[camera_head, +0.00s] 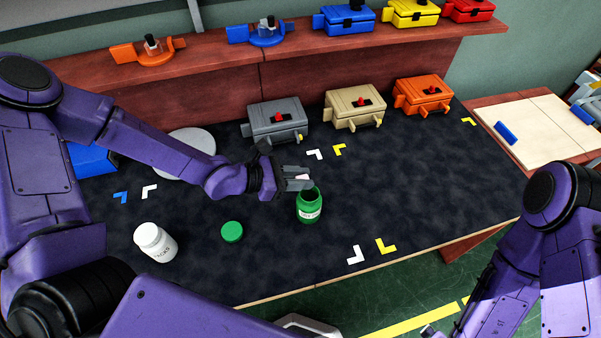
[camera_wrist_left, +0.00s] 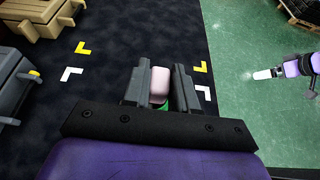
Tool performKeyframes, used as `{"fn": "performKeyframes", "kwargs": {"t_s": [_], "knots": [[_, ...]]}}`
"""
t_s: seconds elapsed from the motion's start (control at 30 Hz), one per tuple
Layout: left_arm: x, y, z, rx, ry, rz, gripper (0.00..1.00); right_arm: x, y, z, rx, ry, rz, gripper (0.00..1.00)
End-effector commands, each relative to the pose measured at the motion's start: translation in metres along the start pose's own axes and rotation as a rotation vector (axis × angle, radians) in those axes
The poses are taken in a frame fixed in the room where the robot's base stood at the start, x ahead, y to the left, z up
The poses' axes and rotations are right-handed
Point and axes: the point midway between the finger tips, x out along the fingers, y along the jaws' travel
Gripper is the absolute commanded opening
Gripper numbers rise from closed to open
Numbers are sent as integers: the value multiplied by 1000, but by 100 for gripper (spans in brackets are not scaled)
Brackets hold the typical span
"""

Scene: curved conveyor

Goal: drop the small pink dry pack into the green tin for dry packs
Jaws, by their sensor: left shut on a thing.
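The small pink dry pack (camera_wrist_left: 157,84) is between the two fingers of my left gripper (camera_wrist_left: 160,86), which is shut on it. In the head view the left gripper (camera_head: 304,179) is just above the mouth of the green tin (camera_head: 309,208). The tin stands upright and open on the dark mat, with a white label on its front. A sliver of green shows below the pack in the left wrist view. A round green lid (camera_head: 232,231) lies on the mat to the left of the tin.
Grey (camera_head: 276,121), tan (camera_head: 354,106) and orange (camera_head: 422,94) boxes stand along the back of the mat. A pale round plate (camera_head: 190,147) lies behind my left arm. The mat to the right of the tin is clear.

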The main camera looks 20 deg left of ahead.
Motion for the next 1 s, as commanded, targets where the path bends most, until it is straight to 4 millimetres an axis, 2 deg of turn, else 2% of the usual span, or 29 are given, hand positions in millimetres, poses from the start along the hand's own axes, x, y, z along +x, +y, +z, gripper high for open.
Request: {"fn": "performKeyframes", "kwargs": {"t_s": [0.03,0.27,0.3,0.37,0.4,0.73,0.87,1.0], "knots": [[3,1,-6,1,0,0,0,6,-1,2,0,1,-1,100],[3,1,-5,1,-1,0,0,4,-1,1,1,2,-1,100],[3,1,-5,1,-1,0,33,4,-1,1,1,2,-1,100],[3,1,-5,1,-1,0,53,4,-1,1,1,2,-1,100],[3,1,-5,1,-1,0,56,4,-1,1,1,2,-1,100],[-3,2,-4,1,-1,2,56,4,-1,1,1,2,-1,100],[-25,2,-2,-1,-6,5,56,2,-1,0,1,2,-1,100],[-58,2,1,3,-5,5,56,-9,0,-4,1,2,-1,100]]}}
